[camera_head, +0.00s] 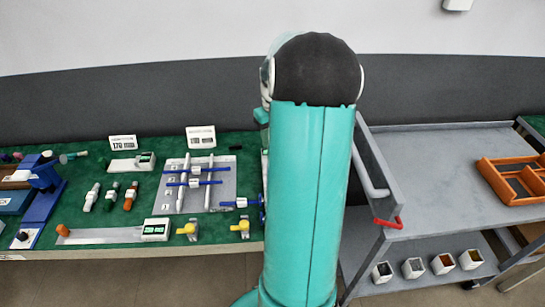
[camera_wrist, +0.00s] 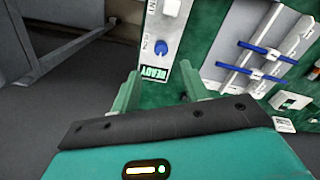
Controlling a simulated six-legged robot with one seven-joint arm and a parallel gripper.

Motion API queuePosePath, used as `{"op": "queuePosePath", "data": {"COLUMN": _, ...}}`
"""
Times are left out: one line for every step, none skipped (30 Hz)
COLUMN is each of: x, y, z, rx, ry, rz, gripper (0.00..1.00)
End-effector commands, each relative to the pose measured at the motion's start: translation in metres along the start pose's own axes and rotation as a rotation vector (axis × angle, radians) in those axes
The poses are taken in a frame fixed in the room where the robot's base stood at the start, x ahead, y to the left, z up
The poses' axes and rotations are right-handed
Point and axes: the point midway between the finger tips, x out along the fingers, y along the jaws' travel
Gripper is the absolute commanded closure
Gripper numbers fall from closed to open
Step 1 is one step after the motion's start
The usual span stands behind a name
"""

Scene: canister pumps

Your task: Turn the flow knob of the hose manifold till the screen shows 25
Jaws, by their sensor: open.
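In the wrist view, a white panel (camera_wrist: 172,22) bears a round blue knob (camera_wrist: 161,47) and a dark screen (camera_wrist: 155,74) with green letters READY. No number shows on that screen. My gripper (camera_wrist: 158,72) is open and empty, its two fingers apart at the panel's lower end, with the screen between them in the picture; I cannot tell whether they touch. A grey plate with white tubes and blue cross handles (camera_wrist: 262,48) lies to the right; it also shows in the head view (camera_head: 226,190). My arm hides my gripper in the head view.
A green bench (camera_head: 105,219) carries several devices, including a long bar with a display (camera_head: 155,230) and yellow valves (camera_head: 240,228). A grey cart (camera_head: 440,150) with an orange tray (camera_head: 512,180) stands at the right. Small cups (camera_head: 443,263) sit on its lower shelf.

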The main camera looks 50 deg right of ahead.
Motion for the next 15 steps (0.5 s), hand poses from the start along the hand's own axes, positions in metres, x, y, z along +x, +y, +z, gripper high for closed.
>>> {"op": "queuePosePath", "data": {"x": 0.011, "y": -0.001, "z": 0.000, "rx": -0.002, "ry": -0.003, "rz": -0.003, "gripper": 0.55}}
{"op": "queuePosePath", "data": {"x": 0.017, "y": -0.001, "z": 0.000, "rx": -0.003, "ry": -0.003, "rz": -0.003, "gripper": 0.55}}
{"op": "queuePosePath", "data": {"x": 0.025, "y": -0.001, "z": -0.001, "rx": -0.004, "ry": -0.002, "rz": -0.002, "gripper": 0.55}}
{"op": "queuePosePath", "data": {"x": 0.031, "y": -0.001, "z": -0.001, "rx": -0.004, "ry": -0.003, "rz": -0.003, "gripper": 0.55}}
{"op": "queuePosePath", "data": {"x": 0.037, "y": -0.001, "z": 0.000, "rx": -0.004, "ry": -0.003, "rz": -0.004, "gripper": 0.55}}
{"op": "queuePosePath", "data": {"x": 0.045, "y": -0.001, "z": 0.000, "rx": -0.004, "ry": -0.002, "rz": -0.003, "gripper": 0.55}}
{"op": "queuePosePath", "data": {"x": 0.051, "y": 0.000, "z": 0.000, "rx": -0.004, "ry": -0.003, "rz": -0.003, "gripper": 0.55}}
{"op": "queuePosePath", "data": {"x": 0.057, "y": 0.000, "z": -0.001, "rx": -0.003, "ry": -0.003, "rz": -0.002, "gripper": 0.55}}
{"op": "queuePosePath", "data": {"x": 0.064, "y": 0.000, "z": -0.001, "rx": -0.003, "ry": -0.002, "rz": -0.002, "gripper": 0.55}}
{"op": "queuePosePath", "data": {"x": 0.069, "y": 0.001, "z": -0.001, "rx": -0.003, "ry": -0.002, "rz": -0.002, "gripper": 0.55}}
{"op": "queuePosePath", "data": {"x": 0.074, "y": 0.001, "z": -0.001, "rx": -0.004, "ry": -0.001, "rz": -0.002, "gripper": 0.55}}
{"op": "queuePosePath", "data": {"x": 0.079, "y": 0.001, "z": -0.001, "rx": -0.004, "ry": -0.002, "rz": -0.002, "gripper": 0.55}}
{"op": "queuePosePath", "data": {"x": 0.083, "y": 0.001, "z": -0.001, "rx": -0.005, "ry": -0.001, "rz": -0.001, "gripper": 0.55}}
{"op": "queuePosePath", "data": {"x": 0.086, "y": 0.001, "z": -0.001, "rx": -0.005, "ry": -0.001, "rz": -0.001, "gripper": 0.55}}
{"op": "queuePosePath", "data": {"x": 0.090, "y": 0.001, "z": -0.001, "rx": -0.005, "ry": -0.001, "rz": -0.001, "gripper": 0.55}}
